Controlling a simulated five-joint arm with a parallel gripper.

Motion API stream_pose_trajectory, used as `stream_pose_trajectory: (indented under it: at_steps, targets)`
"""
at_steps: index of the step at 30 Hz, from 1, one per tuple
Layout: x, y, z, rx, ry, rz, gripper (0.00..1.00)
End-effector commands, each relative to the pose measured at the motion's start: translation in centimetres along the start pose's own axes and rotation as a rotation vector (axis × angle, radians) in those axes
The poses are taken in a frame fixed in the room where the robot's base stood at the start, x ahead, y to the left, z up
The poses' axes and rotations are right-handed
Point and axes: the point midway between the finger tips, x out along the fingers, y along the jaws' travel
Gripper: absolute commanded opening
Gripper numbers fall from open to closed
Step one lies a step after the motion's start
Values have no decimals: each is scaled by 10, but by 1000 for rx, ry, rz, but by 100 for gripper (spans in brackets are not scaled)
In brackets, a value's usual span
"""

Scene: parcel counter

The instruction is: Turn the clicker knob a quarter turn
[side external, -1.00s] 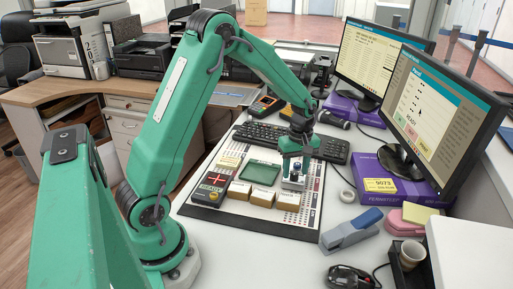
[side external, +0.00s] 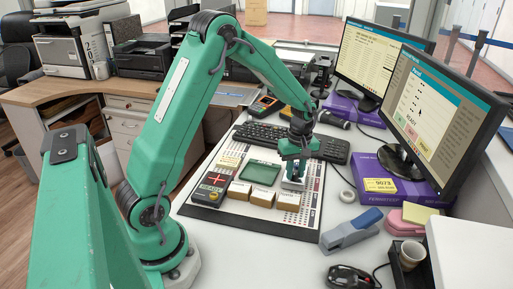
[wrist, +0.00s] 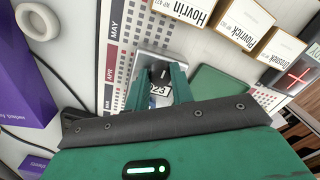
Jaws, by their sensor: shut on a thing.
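The clicker (side external: 293,184) is a small silver box on the desk mat, below my gripper (side external: 296,172). In the wrist view its silver top (wrist: 150,60) and a number window reading "023" (wrist: 157,90) show between my fingers. The dark clicker knob (wrist: 161,74) stands between the fingertips of my gripper (wrist: 157,77), which are shut on it. In the side view the fingers hide most of the knob. I cannot tell its exact angle.
Small cartons (side external: 264,197) and a card reader (side external: 210,188) sit left of the clicker on the printed mat (side external: 255,222). A green tray (side external: 262,172) lies close beside it. A keyboard (side external: 262,134) is behind. A tape roll (side external: 347,196) and stapler (side external: 350,232) lie right.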

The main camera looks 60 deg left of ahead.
Motion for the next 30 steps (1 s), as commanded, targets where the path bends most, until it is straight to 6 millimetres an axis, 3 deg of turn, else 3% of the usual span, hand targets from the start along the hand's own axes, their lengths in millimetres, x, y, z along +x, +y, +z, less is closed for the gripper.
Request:
stream_pose_trajectory:
  at_steps: [11,30]
  targets:
    - [0,0,0,188,2,4,0]
    - [0,-1,1,779,18,18,0]
